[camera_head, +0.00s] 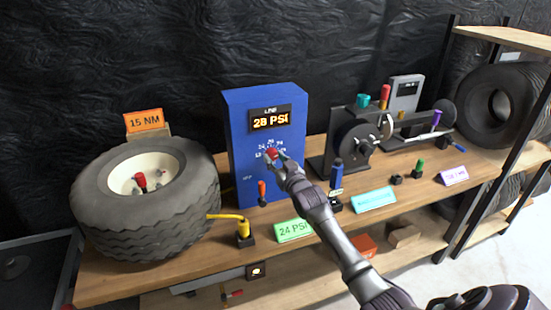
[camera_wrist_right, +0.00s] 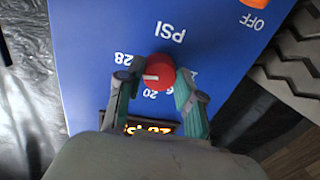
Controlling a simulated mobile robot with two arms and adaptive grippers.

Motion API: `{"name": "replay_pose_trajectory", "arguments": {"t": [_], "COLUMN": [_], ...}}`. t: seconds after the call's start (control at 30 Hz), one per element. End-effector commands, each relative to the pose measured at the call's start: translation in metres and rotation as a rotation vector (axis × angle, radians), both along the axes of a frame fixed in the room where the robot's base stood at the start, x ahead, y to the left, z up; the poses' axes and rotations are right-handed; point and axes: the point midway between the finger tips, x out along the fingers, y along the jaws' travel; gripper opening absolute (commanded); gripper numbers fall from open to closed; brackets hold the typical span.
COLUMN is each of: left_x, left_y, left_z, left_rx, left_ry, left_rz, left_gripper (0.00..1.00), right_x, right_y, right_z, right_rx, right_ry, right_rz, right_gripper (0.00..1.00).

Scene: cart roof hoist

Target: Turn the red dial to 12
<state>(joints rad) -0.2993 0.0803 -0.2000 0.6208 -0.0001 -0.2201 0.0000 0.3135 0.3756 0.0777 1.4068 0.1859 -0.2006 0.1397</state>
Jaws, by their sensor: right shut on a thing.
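The red dial (camera_head: 271,153) is on the front of the blue box (camera_head: 238,132), under a display (camera_head: 270,119) that appears to read 28 PSI. My right gripper (camera_head: 277,158) reaches the dial from the front right. In the right wrist view, its two fingers are closed on either side of the red dial (camera_wrist_right: 161,70). A white mark on the dial points left in that upside-down view, towards the 28 side. The printed 28 and 20 show there; other numbers are partly hidden by the fingers. My left gripper is in neither view.
A tire (camera_head: 95,215) lies left of the box on the wooden bench (camera_head: 190,262). A dark machine (camera_head: 352,140) stands to the right.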

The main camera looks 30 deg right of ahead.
Motion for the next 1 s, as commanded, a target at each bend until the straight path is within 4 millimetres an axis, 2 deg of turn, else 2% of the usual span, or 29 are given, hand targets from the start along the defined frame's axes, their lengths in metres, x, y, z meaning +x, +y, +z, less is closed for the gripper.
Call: {"name": "replay_pose_trajectory", "arguments": {"t": [0.4,1.0], "left_x": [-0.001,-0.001], "left_y": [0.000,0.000], "left_z": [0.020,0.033], "left_rx": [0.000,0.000], "left_ry": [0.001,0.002], "left_rz": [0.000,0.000], "left_gripper": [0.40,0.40], "right_x": [0.000,0.000], "right_y": [-0.001,0.000], "right_z": [0.002,0.003], "right_rx": [-0.374,-0.928], "right_ry": [0.091,0.224], "right_rz": [0.000,0.001], "right_gripper": [0.02,0.02]}}
